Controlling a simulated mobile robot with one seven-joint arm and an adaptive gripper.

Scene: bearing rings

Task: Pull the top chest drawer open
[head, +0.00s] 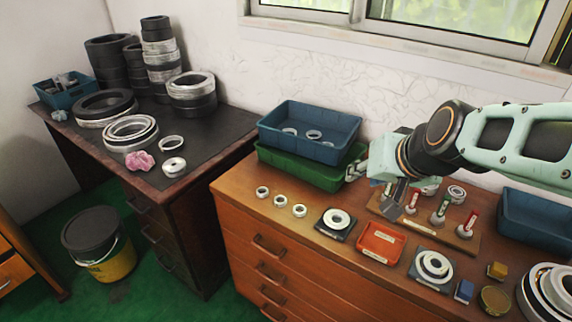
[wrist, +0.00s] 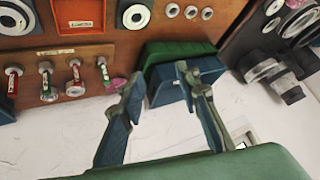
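The wooden chest (head: 226,197) stands below the window, its top crowded with parts. Its top drawer (head: 310,268) is shut, its front flush with the chest, with a dark bar handle (head: 268,246) toward the left. My gripper (head: 394,205) is above the back of the chest top, well apart from that handle. In the wrist view my gripper (wrist: 160,76) has its two fingers spread, with nothing between them. The wrist view shows the chest top and wall, not the drawer front.
Blue (head: 340,148) and green (head: 290,172) trays stand at the chest's back left. A red tray (head: 380,241), ring plates and a wooden stand with upright samples (head: 440,213) occupy the top. A yellow bucket (head: 110,265) is on the green floor at left, below the dark bench (head: 100,145).

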